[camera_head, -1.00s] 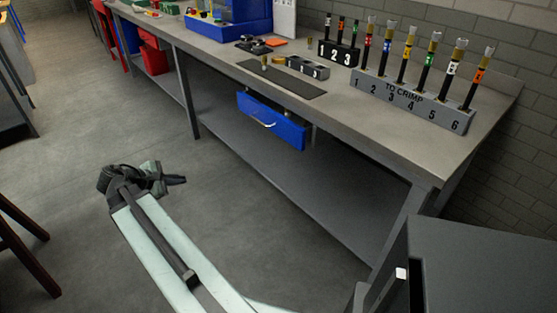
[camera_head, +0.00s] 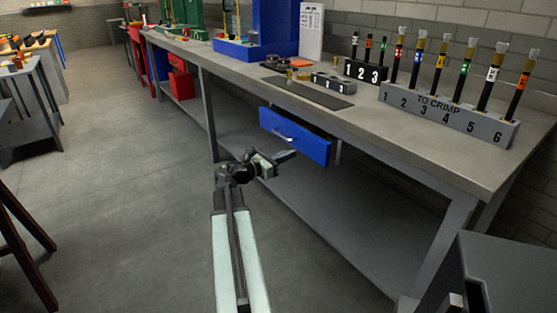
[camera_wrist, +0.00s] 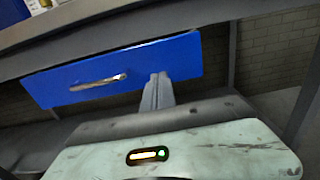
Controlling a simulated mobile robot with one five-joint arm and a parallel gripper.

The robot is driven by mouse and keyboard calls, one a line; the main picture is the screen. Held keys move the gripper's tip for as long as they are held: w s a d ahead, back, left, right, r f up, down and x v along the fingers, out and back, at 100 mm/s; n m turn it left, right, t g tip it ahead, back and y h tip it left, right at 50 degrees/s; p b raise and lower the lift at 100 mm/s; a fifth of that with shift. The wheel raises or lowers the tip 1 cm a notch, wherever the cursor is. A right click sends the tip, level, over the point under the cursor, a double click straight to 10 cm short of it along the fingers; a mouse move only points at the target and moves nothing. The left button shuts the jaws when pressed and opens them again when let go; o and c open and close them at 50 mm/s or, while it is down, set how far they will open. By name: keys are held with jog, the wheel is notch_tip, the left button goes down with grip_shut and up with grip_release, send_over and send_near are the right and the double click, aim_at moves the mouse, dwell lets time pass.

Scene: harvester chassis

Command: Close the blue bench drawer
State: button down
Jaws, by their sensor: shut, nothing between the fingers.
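The blue drawer (camera_head: 297,138) hangs under the grey workbench top and stands out a little from the bench's front edge. Its silver handle (camera_head: 284,138) is on the front face. In the wrist view the drawer front (camera_wrist: 140,68) spans the upper middle, with the handle (camera_wrist: 98,83) on its left half. My gripper (camera_head: 286,156) is shut and empty, just in front of and below the drawer front. In the wrist view the shut fingers (camera_wrist: 158,88) overlap the lower right part of the drawer front. I cannot tell whether they touch it.
The workbench (camera_head: 420,150) carries a grey TO CRIMP rack (camera_head: 450,115), a black numbered block (camera_head: 366,71) and a dark mat (camera_head: 308,93). A bench leg (camera_head: 438,245) and lower shelf (camera_head: 330,215) stand below. A grey cabinet (camera_head: 510,270) is at lower right.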

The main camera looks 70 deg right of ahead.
aim_at(309, 147)
jog(key=x, duration=0.6)
jog(key=shift+s+d, duration=0.15)
jog(key=shift+d, duration=0.1)
